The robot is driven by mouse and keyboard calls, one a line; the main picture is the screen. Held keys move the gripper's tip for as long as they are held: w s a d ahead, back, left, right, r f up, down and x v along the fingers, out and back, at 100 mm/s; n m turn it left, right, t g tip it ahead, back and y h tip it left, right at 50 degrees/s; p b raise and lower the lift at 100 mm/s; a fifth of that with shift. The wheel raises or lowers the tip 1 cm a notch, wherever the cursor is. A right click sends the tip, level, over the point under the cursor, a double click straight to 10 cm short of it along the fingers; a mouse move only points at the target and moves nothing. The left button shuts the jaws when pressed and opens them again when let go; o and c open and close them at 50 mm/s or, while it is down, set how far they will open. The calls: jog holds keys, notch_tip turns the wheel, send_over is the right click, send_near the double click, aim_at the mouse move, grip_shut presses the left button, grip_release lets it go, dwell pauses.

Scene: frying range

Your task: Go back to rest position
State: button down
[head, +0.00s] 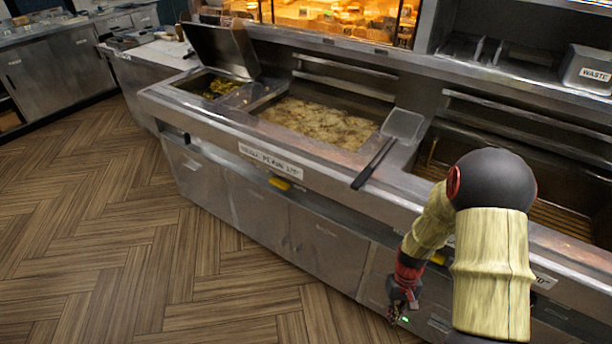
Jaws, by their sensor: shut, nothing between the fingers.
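My gripper (397,312) hangs low in front of the frying range (230,200), at the lower right of the head view. It is small and dark here, shut, with no object seen in it. My arm, in a pale yellow sleeve with a dark round joint, bends up over the range's front edge and down again to the gripper. The gripper is in front of the lower cabinet doors; I cannot tell if it touches them.
A fryer vat (315,123) holds bubbling oil. A flat tool with a dark handle (373,163) lies across the range and overhangs its front edge. A bin marked WASTE (586,70) stands at upper right. The wooden floor (110,240) at left is clear.

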jog(key=s+a+r+t, duration=0.2)
jog(key=s+r, duration=0.2)
jog(key=r, duration=1)
jog(key=s+a+r+t+p, duration=0.1)
jog(key=s+a+r+t, duration=0.2)
jog(key=r, duration=1.2)
jog(key=s+a+r+t+p, duration=0.1)
jog(key=s+a+r+t, duration=0.2)
jog(key=r, duration=1.2)
jog(key=s, duration=0.3)
jog(key=shift+a, duration=0.1)
